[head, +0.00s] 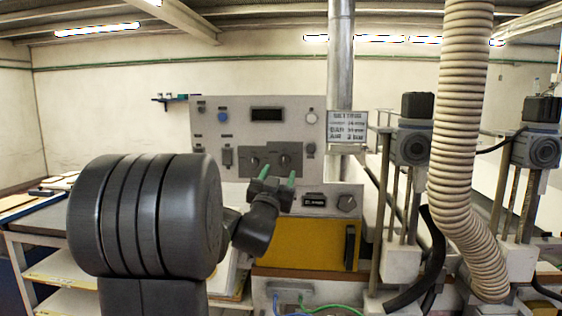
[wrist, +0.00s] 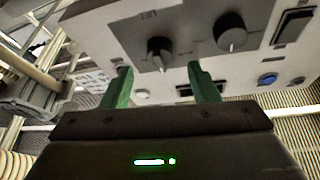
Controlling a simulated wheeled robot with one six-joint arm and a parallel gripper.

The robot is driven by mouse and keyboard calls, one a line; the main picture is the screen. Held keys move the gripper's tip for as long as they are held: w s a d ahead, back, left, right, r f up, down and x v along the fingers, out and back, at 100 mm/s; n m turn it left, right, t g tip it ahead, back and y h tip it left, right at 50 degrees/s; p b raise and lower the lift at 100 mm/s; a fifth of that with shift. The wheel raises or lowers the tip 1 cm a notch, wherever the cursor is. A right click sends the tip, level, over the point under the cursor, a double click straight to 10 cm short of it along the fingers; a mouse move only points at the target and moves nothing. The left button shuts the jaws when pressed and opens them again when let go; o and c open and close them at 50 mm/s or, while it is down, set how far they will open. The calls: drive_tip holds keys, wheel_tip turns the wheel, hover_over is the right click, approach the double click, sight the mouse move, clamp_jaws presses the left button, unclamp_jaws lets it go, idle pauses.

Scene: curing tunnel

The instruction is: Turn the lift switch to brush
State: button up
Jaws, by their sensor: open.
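A grey control panel (head: 240,108) stands ahead. Its dark plate carries two black rotary knobs, a left one (head: 254,163) and a right one (head: 284,160). The wrist view sees the panel roughly upside down, with one knob (wrist: 159,53) ahead of the gap between my fingers and the other knob (wrist: 230,32) to its right. Labels are too small to read, so I cannot tell which is the lift switch. My gripper (head: 274,180) is open and empty, its green fingers apart just in front of the knobs; it also shows in the wrist view (wrist: 159,80). No contact shows.
A lower panel has another black knob (head: 347,203) and a small display (head: 314,201) above a yellow cabinet (head: 300,243). A settings sign (head: 347,126) hangs at the right. A ribbed hose (head: 460,130) and pillar-mounted units (head: 411,148) crowd the right side.

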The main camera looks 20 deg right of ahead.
sight(282, 165)
drive_tip(key=shift+p+x, duration=0.5)
drive_tip(key=shift+x, duration=1.8)
drive_tip(key=c, duration=1)
